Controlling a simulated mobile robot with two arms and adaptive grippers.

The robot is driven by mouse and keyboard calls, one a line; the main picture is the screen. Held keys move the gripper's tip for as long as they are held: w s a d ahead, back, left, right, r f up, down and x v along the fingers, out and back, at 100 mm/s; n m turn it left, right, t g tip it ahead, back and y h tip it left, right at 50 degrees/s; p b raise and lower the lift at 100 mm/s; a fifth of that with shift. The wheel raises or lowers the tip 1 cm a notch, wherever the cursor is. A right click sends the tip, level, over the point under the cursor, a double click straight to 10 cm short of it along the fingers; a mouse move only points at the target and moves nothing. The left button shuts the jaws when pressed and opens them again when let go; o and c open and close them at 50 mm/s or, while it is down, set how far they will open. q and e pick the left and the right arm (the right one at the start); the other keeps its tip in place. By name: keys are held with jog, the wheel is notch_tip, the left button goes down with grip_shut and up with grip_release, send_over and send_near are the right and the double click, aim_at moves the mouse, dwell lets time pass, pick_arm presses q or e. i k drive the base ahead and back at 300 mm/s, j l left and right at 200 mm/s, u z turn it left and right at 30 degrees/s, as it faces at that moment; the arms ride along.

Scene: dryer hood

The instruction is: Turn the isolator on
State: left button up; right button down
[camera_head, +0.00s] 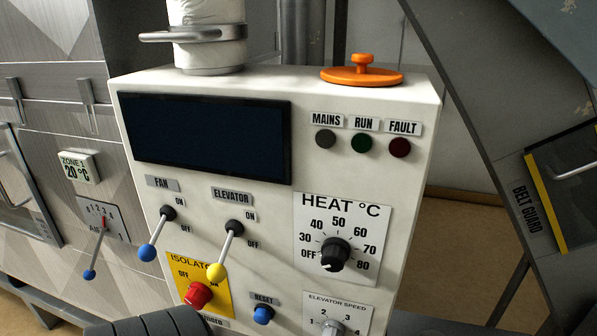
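The isolator is a red rotary knob (198,294) on a yellow plate (183,268) at the lower left of the white control panel (240,235). OFF is printed above the knob at left and ON at right. The ON label is partly hidden by the yellow-tipped elevator lever (225,252). I cannot clearly read which mark the knob points to. The MAINS lamp (326,140) is grey and looks unlit. A dark ribbed part at the bottom edge, below the knob, seems to be my arm. No gripper fingertips show.
The blue-tipped fan lever (158,232) hangs up-left of the knob, and the blue reset button (263,314) is to its right. The heat dial (335,254) and elevator speed knob (332,329) are farther right. A dark belt guard (535,195) slants along the right.

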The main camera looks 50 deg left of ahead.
aim_at(198, 295)
jog(key=u, duration=1.85)
